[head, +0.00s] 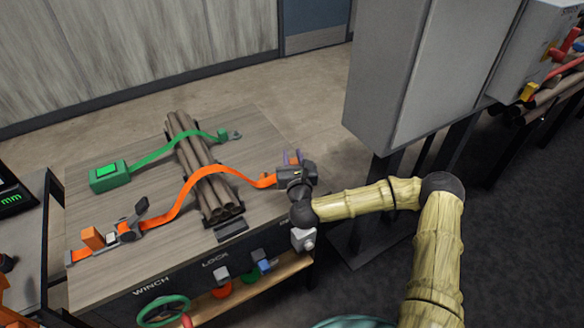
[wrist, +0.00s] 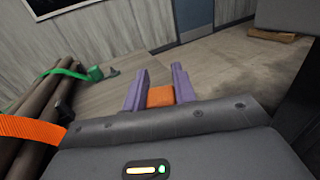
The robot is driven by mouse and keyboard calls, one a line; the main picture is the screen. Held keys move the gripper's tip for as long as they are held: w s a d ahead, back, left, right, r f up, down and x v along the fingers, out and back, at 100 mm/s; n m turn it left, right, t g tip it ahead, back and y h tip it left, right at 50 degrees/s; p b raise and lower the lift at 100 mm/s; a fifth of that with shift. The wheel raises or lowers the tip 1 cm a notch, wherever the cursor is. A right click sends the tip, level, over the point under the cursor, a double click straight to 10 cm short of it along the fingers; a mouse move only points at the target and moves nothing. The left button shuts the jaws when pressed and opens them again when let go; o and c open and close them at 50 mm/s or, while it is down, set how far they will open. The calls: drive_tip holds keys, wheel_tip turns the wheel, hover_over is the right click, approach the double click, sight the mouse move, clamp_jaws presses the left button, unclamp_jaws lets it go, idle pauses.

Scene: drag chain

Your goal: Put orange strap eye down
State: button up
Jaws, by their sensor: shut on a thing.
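The orange strap (head: 181,197) runs from a ratchet buckle at the table's left front, over a bundle of brown pipes (head: 191,153), to my gripper at the right. Its eye end (wrist: 160,96) shows as an orange block between the purple fingers in the wrist view. My gripper (head: 292,158) is shut on this orange end, near the table's right edge. The gripper body hides part of the eye, and I cannot tell whether it touches the tabletop. The strap also shows at the left of the wrist view (wrist: 30,128).
A green strap (head: 168,149) with a green box (head: 109,175) crosses the pipes farther back. The table front has a green winch wheel (head: 163,311) and lock knobs. A grey cabinet (head: 385,75) stands to the right. Bare tabletop (head: 245,135) lies right of the pipes.

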drive_tip(key=shift+f, duration=0.25)
drive_tip(key=shift+w, duration=0.1)
drive_tip(key=shift+a+f, duration=0.1)
drive_tip(key=shift+f, duration=1.8)
drive_tip(key=shift+f, duration=0.1)
drive_tip(key=o, duration=1)
drive_tip(key=shift+d, duration=0.2)
drive_tip(key=shift+a, duration=0.1)
